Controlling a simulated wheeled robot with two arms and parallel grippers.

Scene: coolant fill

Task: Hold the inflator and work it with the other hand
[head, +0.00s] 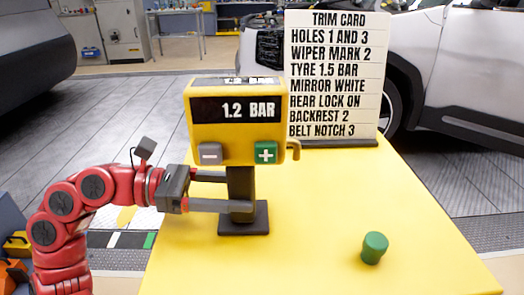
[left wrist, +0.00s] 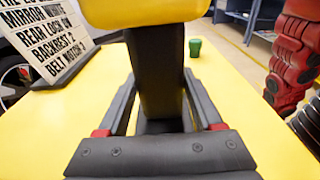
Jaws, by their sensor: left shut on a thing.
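The yellow inflator (head: 237,125) stands upright on the yellow table, with a dark stem on a dark square base (head: 244,222). Its display (head: 236,109) reads 1.2 BAR. Below are a grey minus button (head: 209,153) and a green plus button (head: 265,153). My left gripper (head: 236,191) is shut on the dark stem below the yellow body. The left wrist view shows the stem (left wrist: 155,70) between its two fingers. A red arm of mine (left wrist: 295,60) shows at the right of that view, but my right gripper is not seen.
A trim card (head: 333,75) stands behind the inflator and includes the line TYRE 1.5 BAR. A green cap-like piece (head: 374,247) is at the front right of the yellow table (head: 320,200). The table between is clear. A silver car (head: 450,90) is behind.

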